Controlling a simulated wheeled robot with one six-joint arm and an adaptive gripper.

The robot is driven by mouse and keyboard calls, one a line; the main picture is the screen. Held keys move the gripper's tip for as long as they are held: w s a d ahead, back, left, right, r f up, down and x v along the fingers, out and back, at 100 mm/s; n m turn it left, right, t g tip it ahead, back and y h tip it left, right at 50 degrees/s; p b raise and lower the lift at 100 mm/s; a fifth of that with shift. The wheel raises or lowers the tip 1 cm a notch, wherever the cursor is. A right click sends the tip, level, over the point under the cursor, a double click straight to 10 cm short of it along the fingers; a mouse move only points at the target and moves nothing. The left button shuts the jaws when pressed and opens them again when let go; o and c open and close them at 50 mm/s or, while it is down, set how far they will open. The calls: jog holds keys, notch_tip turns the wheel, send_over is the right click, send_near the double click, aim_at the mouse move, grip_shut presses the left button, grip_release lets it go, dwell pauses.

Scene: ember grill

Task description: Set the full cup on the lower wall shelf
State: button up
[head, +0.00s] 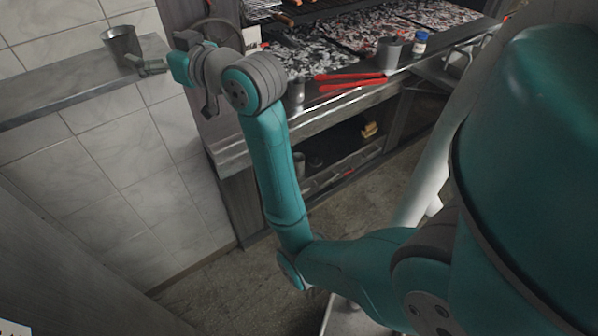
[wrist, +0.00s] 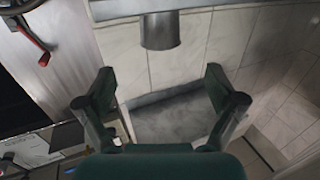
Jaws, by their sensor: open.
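A grey metal cup (head: 122,46) stands upright on the wall shelf (head: 70,88) at the left of the head view, near the shelf's right end. Its contents cannot be made out. The cup (wrist: 160,31) also shows at the top of the wrist view, ahead of the fingers, with clear space between. My gripper (head: 152,65) is just to the right of the cup, its fingers pointing toward the shelf. In the wrist view my gripper (wrist: 160,76) is open, with nothing between its fingers.
The grill (head: 330,45) with glowing coals is to the right of my wrist. Red tongs (head: 350,80), a grey canister (head: 389,53) and a blue-lidded jar (head: 420,43) lie or stand on its front ledge. A grey slab (wrist: 175,117) shows beyond the fingers. The shelf's left part is clear.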

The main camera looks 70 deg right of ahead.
jog(key=s+a+f, duration=0.3)
jog(key=a+f, duration=0.2)
jog(key=f, duration=0.4)
jog(key=s+a+f+m+g+y, duration=0.1)
jog(key=s+a+f, duration=0.25)
jog(key=f, duration=0.65)
jog(key=s+a+f, duration=0.3)
jog(key=a+f, duration=0.2)
jog(key=f, duration=0.4)
jog(key=s+a+f+n+g, duration=0.1)
jog(key=s+a+f, duration=0.25)
jog(key=s, duration=0.35)
jog(key=s+a+f, duration=0.3)
jog(key=s+f, duration=0.2)
jog(key=s, duration=0.2)
jog(key=s+a+n+y, duration=0.2)
jog(key=s+a, duration=0.2)
jog(key=s, duration=1.1)
jog(key=shift+r+g+y, duration=0.15)
jog(key=shift+g+y, duration=0.25)
